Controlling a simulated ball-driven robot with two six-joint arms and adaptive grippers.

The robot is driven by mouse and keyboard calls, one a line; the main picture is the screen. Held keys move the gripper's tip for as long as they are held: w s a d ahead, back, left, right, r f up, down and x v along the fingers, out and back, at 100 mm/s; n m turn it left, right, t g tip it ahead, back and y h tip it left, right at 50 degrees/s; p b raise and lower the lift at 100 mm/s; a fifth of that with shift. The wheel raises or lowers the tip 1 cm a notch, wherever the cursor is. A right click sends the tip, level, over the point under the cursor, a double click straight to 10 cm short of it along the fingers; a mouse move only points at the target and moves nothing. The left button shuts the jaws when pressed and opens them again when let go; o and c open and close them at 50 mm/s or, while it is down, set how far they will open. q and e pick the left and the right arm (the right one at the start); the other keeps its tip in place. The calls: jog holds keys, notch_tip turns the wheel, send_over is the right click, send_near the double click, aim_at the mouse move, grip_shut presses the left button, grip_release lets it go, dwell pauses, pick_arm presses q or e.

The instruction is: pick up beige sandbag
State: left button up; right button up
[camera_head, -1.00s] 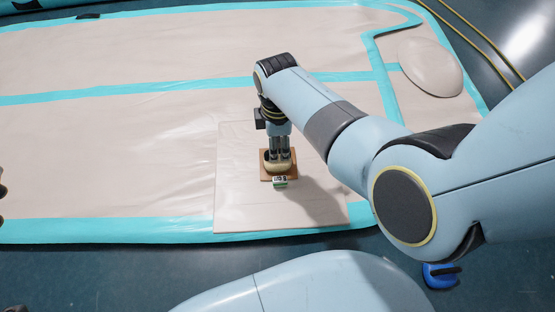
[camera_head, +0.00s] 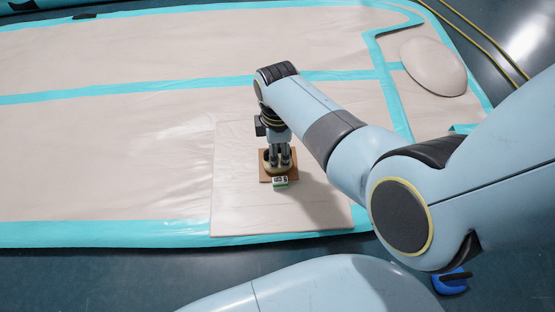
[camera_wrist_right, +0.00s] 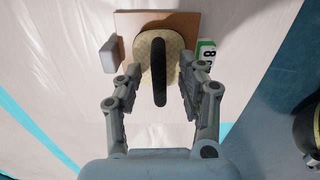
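The beige sandbag (camera_wrist_right: 145,66), with a dark strap-like handle (camera_wrist_right: 159,72) along its middle, lies on a brown square board (camera_wrist_right: 187,22). My right gripper (camera_wrist_right: 168,72) is open, with one finger on each side of the sandbag and handle. I cannot tell whether the fingers touch the bag. In the head view my right gripper (camera_head: 279,158) points down over the brown board (camera_head: 293,177), and the sandbag (camera_head: 267,168) is mostly hidden by it. My left gripper is out of view.
A small white and green block with a digit (camera_wrist_right: 206,51) sits right of the sandbag, and a grey block (camera_wrist_right: 110,54) left of it. The board lies on a pale panel (camera_head: 235,205) on the beige and turquoise inflatable track (camera_head: 100,150). A rounded beige pad (camera_head: 433,67) lies far right.

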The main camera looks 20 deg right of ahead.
grip_shut()
dwell(0.3)
dwell(0.3)
